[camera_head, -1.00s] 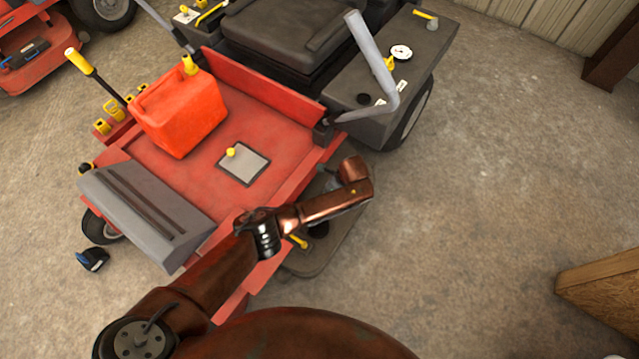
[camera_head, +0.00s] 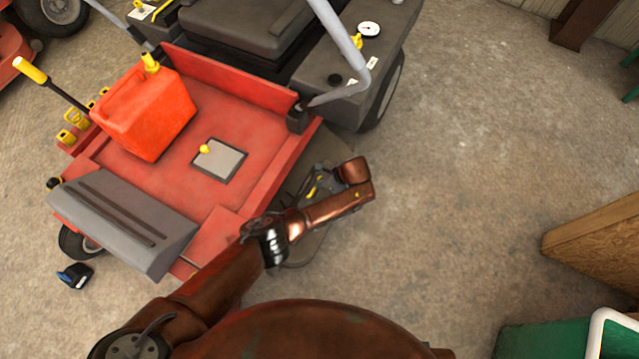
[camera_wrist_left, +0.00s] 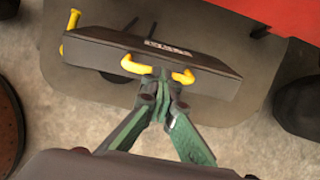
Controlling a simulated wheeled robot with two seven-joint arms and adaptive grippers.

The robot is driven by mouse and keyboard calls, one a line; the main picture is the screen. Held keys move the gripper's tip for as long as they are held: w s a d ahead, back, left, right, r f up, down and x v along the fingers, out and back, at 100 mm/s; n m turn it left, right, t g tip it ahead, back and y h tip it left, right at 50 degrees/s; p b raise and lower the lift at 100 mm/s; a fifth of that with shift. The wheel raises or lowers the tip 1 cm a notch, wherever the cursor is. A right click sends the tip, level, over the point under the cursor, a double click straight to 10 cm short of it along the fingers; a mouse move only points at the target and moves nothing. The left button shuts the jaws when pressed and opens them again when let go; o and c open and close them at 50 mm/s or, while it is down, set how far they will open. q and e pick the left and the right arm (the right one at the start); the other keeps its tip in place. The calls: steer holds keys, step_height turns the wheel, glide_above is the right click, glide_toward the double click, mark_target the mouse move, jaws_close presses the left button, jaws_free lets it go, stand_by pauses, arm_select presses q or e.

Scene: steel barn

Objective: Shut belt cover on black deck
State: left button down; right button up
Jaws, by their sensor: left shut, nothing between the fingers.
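The belt cover (camera_wrist_left: 105,52) is a dark flat panel with a pale label and a yellow handle (camera_wrist_left: 185,76) on its near edge. In the left wrist view it appears to stand tilted up over the black deck (camera_wrist_left: 75,85). My left gripper (camera_wrist_left: 162,76) has its green fingers together, tips at the middle of the yellow handle, holding nothing; whether they touch it I cannot tell. In the head view the deck (camera_head: 303,248) shows beside the red mower, and my left arm largely hides the cover and gripper. My right gripper is not in view.
The red mower platform (camera_head: 140,180) carries a red fuel can (camera_head: 145,115) and a grey footrest (camera_head: 120,220). A wooden box (camera_head: 595,240) and a green bin (camera_head: 545,340) stand at right. The concrete floor between them and the mower is clear.

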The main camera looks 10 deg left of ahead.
arm_select(q)
steer(key=c, duration=2.7)
jaws_free()
steer(key=shift+s+a+f, duration=0.2)
steer(key=shift+a+f, duration=0.2)
steer(key=shift+a, duration=0.2)
steer(key=o, duration=0.8)
steer(key=shift+f, duration=0.1)
steer(key=o, duration=0.8)
steer(key=shift+w+d+r, duration=0.15)
steer(key=shift+d+r, duration=0.05)
steer(key=shift+d, duration=0.1)
steer(key=o, duration=0.9)
steer(key=shift+d+r, duration=0.1)
steer(key=shift+c, duration=0.2)
steer(key=v, duration=1.2)
steer(key=shift+w+d, duration=0.1)
